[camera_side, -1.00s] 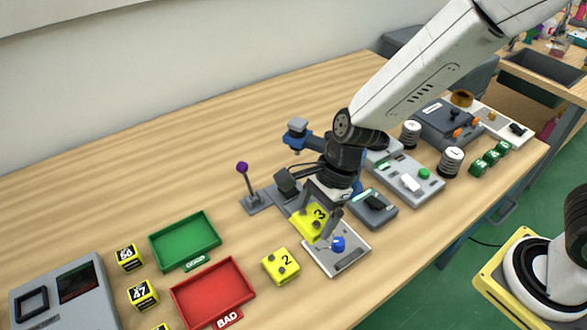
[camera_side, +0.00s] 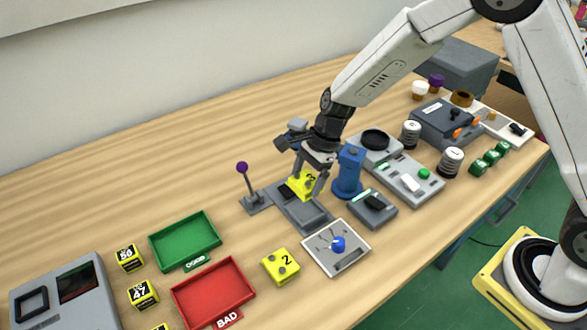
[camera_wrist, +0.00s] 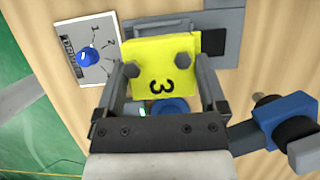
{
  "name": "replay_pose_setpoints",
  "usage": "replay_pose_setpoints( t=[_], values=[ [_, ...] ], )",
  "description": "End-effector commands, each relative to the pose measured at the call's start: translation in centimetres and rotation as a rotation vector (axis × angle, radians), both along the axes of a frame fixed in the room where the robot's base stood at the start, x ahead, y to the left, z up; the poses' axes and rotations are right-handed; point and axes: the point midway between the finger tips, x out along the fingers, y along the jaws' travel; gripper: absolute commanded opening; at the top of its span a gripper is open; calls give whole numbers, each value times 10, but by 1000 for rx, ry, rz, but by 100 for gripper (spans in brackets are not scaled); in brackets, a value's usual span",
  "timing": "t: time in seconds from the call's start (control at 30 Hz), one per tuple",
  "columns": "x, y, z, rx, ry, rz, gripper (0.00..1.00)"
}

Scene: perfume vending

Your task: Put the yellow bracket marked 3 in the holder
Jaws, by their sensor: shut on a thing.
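The yellow bracket marked 3 (camera_side: 301,186) is between the fingers of my gripper (camera_side: 310,180), which is shut on it. In the side view it is over the back part of the grey holder (camera_side: 312,217); I cannot tell whether it touches the holder. In the wrist view the bracket (camera_wrist: 165,64) shows its 3 and two grey studs, with a finger of my gripper (camera_wrist: 168,88) on each side. The grey holder (camera_wrist: 228,22) shows beyond it, partly hidden by the bracket.
A blue post (camera_side: 348,172) stands close to the right of my gripper. A panel with a blue knob (camera_side: 338,244) and a yellow bracket marked 2 (camera_side: 281,266) lie in front. A purple-knobbed lever (camera_side: 243,168) stands left. Green (camera_side: 213,230) and red (camera_side: 246,283) trays lie farther left.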

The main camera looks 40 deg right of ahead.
Motion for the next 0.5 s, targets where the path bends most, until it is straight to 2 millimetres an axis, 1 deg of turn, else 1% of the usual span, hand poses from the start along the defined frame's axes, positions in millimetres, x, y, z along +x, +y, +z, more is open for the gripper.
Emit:
replay_pose_setpoints(
  t=[0.27, 0.5],
  values=[
    [0, 0, -5, 1, -1, -1, 8],
    [0, 1, -18, 1, 0, 0, 8]
  ],
)
